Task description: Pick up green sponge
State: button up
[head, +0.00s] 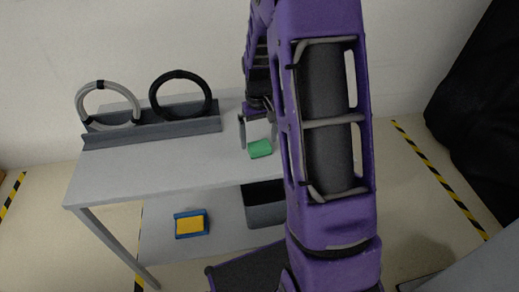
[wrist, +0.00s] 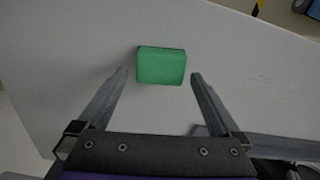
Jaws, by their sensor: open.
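The green sponge (head: 260,149) lies flat on the grey cart top, by itself. In the wrist view the sponge (wrist: 161,66) is a small green block near the upper middle. My gripper (head: 257,138) is directly over the sponge area in the head view. In the wrist view my gripper (wrist: 160,74) has its fingers spread, one on each side of the sponge with a gap to both. The fingertips reach about the sponge's near half. Nothing is held. Whether the tips are level with the sponge or above it is hard to tell.
A dark grey rack (head: 155,128) on the cart top (head: 140,168) holds a grey ring (head: 80,108) and a black ring (head: 153,97). On the lower shelf are a yellow-and-blue item (head: 190,224) and a dark bin (head: 264,208). The cart top left of the sponge is clear.

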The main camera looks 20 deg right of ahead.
aim_at(259, 143)
jog(key=shift+f, duration=0.8)
jog(key=c, duration=1.2)
jog(key=shift+o, duration=0.2)
notch_tip(259, 143, up, 10)
jog(key=p, duration=0.1)
